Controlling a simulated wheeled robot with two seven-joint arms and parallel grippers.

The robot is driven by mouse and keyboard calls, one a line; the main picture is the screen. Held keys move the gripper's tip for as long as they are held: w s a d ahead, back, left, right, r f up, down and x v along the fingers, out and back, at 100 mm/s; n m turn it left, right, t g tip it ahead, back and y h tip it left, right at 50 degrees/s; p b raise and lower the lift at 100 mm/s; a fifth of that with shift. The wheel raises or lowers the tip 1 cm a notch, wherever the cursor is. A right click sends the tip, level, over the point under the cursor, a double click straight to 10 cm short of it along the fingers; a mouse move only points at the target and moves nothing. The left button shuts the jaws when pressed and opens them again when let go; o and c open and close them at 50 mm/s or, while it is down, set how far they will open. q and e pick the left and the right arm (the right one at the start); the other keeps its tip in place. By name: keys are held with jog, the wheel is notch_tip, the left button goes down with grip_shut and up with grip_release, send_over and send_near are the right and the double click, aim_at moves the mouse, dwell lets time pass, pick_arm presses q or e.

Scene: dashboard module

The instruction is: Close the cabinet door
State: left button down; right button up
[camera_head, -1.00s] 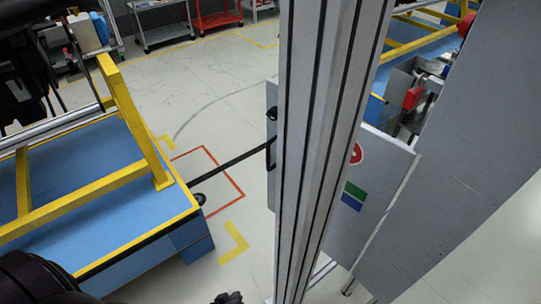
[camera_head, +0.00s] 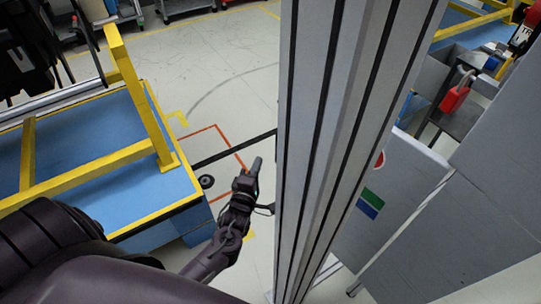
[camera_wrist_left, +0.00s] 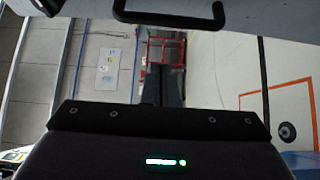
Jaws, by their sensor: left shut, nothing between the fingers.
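The cabinet door appears to be the grey panel (camera_head: 392,190) with red, green and blue stickers, right of the tall aluminium profile in the head view. The profile hides part of it. My left gripper (camera_head: 256,166) points up and away, left of the profile, shut and empty. In the left wrist view, a black U-shaped handle (camera_wrist_left: 170,15) on a grey edge lies across the top. My shut fingers (camera_wrist_left: 161,86) show below it, apart from it in the picture. I cannot tell whether the gripper touches the door. My right gripper is out of view.
The tall aluminium profile (camera_head: 345,130) stands close in the middle of the head view. A blue platform with yellow rails (camera_head: 90,170) is at left. A red padlock-shaped thing (camera_head: 455,98) is at right. Open floor (camera_head: 240,70) lies beyond.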

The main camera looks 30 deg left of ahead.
pick_arm(q)
jog(key=w, duration=0.1)
jog(key=w+d, duration=0.1)
jog(key=w, duration=0.3)
jog(key=shift+w+d, duration=0.15)
jog(key=shift+d, duration=0.25)
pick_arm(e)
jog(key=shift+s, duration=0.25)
